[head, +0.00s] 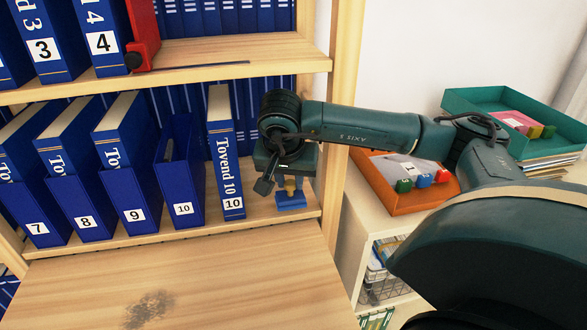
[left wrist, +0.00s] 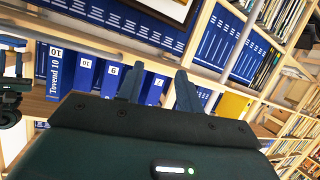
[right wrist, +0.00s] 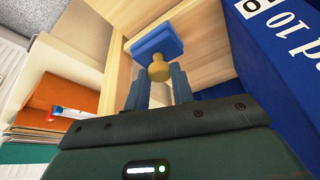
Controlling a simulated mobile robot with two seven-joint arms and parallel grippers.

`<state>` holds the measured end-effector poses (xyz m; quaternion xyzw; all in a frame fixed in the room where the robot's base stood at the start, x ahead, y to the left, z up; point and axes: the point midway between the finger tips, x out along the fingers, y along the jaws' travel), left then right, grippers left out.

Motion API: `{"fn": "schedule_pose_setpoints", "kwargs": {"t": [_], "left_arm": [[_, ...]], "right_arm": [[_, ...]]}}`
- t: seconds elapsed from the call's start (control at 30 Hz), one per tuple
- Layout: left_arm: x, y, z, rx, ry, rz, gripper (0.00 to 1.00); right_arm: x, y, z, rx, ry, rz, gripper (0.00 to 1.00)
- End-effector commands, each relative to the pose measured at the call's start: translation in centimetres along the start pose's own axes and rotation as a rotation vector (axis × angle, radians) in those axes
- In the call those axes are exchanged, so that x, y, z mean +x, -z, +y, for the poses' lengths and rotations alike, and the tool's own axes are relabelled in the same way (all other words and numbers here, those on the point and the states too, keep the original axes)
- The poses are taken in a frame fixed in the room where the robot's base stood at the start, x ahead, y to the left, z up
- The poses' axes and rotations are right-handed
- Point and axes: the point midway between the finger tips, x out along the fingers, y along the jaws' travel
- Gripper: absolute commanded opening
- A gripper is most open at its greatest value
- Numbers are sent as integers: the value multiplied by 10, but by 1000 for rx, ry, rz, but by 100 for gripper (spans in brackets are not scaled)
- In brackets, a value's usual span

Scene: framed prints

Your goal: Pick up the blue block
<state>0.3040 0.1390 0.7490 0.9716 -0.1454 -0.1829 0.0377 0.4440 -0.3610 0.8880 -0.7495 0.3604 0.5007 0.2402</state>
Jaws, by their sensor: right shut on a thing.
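A blue block (head: 290,201) with a yellow knob (head: 290,185) is at the right end of the shelf, right of the binder marked 10. My right gripper (head: 287,176) is above it, pointing down, with its jaws shut on the knob. In the right wrist view the yellow knob (right wrist: 159,69) sits between the fingertips and the blue block (right wrist: 157,39) is beyond it. I cannot tell whether the block touches the shelf. My left gripper (left wrist: 161,80) is open and empty in the left wrist view, facing the shelves.
Blue binders (head: 121,155) and a tall book (head: 226,150) fill the shelf to the left. A wooden upright (head: 338,120) stands close on the right. An orange tray (head: 400,203) holds small green, blue and red blocks. A green tray (head: 485,98) is behind.

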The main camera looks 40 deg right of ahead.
Motion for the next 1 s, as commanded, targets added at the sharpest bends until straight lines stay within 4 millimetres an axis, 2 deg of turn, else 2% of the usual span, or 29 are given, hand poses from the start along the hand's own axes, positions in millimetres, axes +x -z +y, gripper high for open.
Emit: {"fn": "schedule_pose_setpoints", "kwargs": {"t": [0.03,0.2,0.5,0.7,1.0], "left_arm": [[0,0,0,1,0,4,36],[0,3,0,4,1,17,36],[-4,1,-1,3,5,17,36],[-5,6,-1,5,5,31,36],[-5,6,-2,7,6,32,36]], "right_arm": [[-5,-14,-1,-7,4,-1,0],[-21,-53,-1,-6,5,-2,0],[-40,-98,-1,-3,3,-1,0],[-46,-110,0,0,1,-1,0],[-47,-112,0,1,1,0,0]]}}
